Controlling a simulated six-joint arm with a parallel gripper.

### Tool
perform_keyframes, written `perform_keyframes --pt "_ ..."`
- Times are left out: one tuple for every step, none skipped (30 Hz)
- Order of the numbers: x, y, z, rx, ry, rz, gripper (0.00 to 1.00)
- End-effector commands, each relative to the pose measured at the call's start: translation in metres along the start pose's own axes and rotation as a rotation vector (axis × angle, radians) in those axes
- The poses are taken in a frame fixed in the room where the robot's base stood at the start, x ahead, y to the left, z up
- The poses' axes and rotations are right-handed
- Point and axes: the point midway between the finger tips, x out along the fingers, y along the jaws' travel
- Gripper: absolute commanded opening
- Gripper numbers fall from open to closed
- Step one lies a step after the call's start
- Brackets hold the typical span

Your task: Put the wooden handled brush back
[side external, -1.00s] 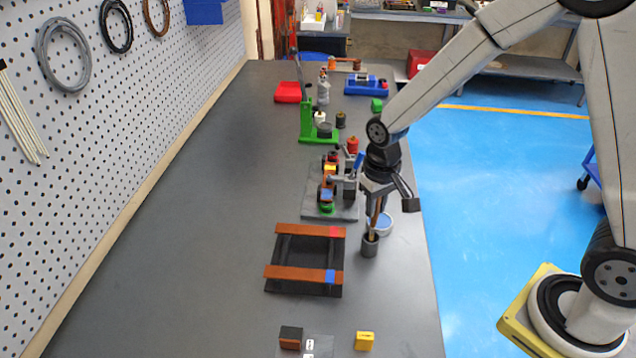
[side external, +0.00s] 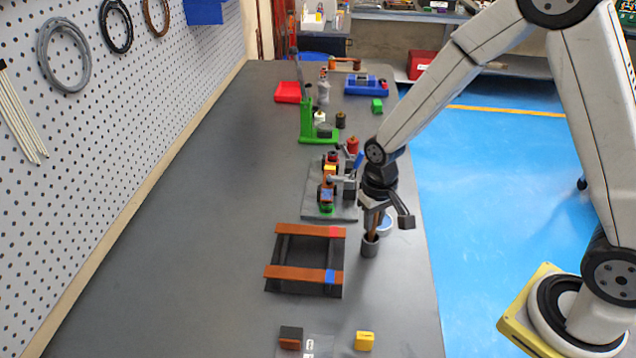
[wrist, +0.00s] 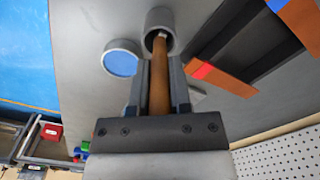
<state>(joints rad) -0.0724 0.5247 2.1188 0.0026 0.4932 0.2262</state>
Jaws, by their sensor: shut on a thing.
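The wooden handled brush (wrist: 159,78) is between the two fingers of my gripper (wrist: 160,88), which is shut on its brown handle. In the wrist view its far end reaches into the mouth of a grey cup (wrist: 160,20), and the bristles are hidden inside. In the side view my gripper (side external: 374,207) is just above the grey cup (side external: 370,246), with a short length of the brush handle (side external: 372,226) showing between them. The brush looks nearly upright. I cannot tell whether it touches the cup's bottom.
A round dish with blue contents (wrist: 121,60) stands beside the cup. A dark frame with orange bars (side external: 304,273) lies to the left. A grey fixture with coloured parts (side external: 318,207) is behind. A yellow block (side external: 364,341) lies in front. The bench's left side is clear.

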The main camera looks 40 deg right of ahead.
Motion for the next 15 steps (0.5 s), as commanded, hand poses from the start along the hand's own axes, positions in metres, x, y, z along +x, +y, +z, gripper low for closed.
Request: perform_keyframes --pt "0.0000 0.0000 0.0000 0.000 0.000 0.000 0.00" --pt "0.0004 0.0000 0.0000 0.000 0.000 0.000 0.00" --pt "0.0012 0.0000 0.0001 0.000 -0.001 0.000 0.00" --pt "0.0019 0.0000 0.0001 0.000 -0.001 0.000 0.00" --pt "0.0026 0.0000 0.0002 0.000 -0.001 0.000 0.00" --pt "0.0035 0.0001 0.0002 0.000 -0.001 0.000 0.00" --pt "0.0031 0.0000 0.0001 0.000 -0.001 0.000 0.34" --pt "0.0030 0.0000 0.0001 0.000 -0.001 0.000 0.43" --pt "0.0029 0.0000 0.0001 0.000 -0.001 0.000 0.56" --pt "0.0029 0.0000 0.0001 0.000 -0.001 0.000 0.59" --pt "0.0029 0.0000 0.0001 0.000 -0.001 0.000 0.59" --pt "0.0029 0.0000 0.0001 0.000 -0.001 0.000 0.59" --pt "0.0028 0.0000 0.0001 0.000 0.000 0.000 0.59" --pt "0.0028 0.0000 0.0000 0.000 0.000 0.000 0.59" --pt "0.0028 0.0000 0.0001 0.000 0.000 0.000 0.59"
